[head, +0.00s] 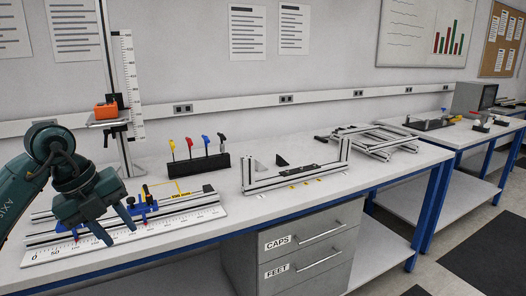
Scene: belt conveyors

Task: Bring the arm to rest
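My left arm comes in from the left, with dark green links. Its gripper (119,236) points down over the front left of the near workbench, close to the measuring scale. The two fingers stand apart and I see nothing between them. I cannot tell whether the fingertips touch the scale or the rail. My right arm and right gripper are not in view.
Beside the gripper lie an aluminium rail with a printed scale (205,214) and blue clamps (150,199). A column with an orange block (106,110) stands behind. A black tool holder (200,167) and an aluminium frame (300,178) are further right. Drawers (305,258) sit below.

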